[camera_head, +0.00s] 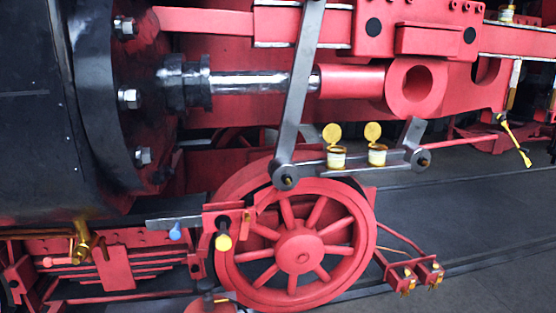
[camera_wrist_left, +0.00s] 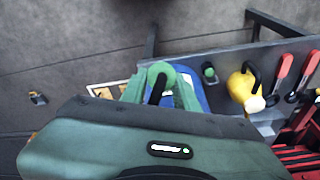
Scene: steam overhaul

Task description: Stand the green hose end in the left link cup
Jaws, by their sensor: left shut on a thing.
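The left link cup (camera_head: 337,160) is a small yellow-rimmed cup on a grey link above the red wheel, in the head view. Its round yellow lid (camera_head: 332,133) stands open. A matching right cup (camera_head: 377,156) stands beside it, also with its lid up. In the left wrist view my left gripper (camera_wrist_left: 160,88) is shut on a green piece with a round end, which looks like the green hose end (camera_wrist_left: 160,70). Its lower part is hidden by the gripper. Neither gripper shows in the head view.
In the left wrist view, a grey tray edge (camera_wrist_left: 225,55) carries a yellow rounded object (camera_wrist_left: 243,85), red-handled tools (camera_wrist_left: 280,72) and a blue item (camera_wrist_left: 188,86). In the head view, a piston rod (camera_head: 250,83) and a slanted grey rod (camera_head: 299,85) run near the cups.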

